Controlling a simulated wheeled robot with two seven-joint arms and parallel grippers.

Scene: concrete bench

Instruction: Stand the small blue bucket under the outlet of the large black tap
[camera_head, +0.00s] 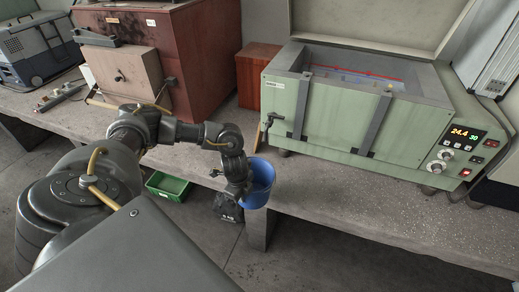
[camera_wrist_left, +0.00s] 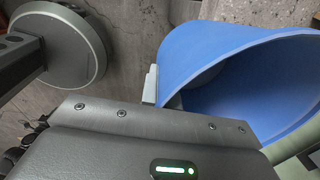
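The small blue bucket (camera_head: 263,184) is at the bench's front edge, open top up, and appears held clear of any surface. My left gripper (camera_head: 240,188) is at the bucket's left side. In the left wrist view the bucket (camera_wrist_left: 215,60) fills the right side, and a pale finger (camera_wrist_left: 150,86) lies against its wall. The gripper appears shut on the bucket; the other finger is not clearly seen. A black tap with a lever (camera_head: 271,121) is low on the left front of the green bath. My right gripper is out of view.
The green bath (camera_head: 325,117) stands on the concrete bench (camera_head: 340,203). Left of it are a red-brown box (camera_head: 254,75) and a larger cabinet (camera_head: 205,60). A green crate (camera_head: 168,186) and a dark weight (camera_head: 226,207) are below. The bench front right is clear.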

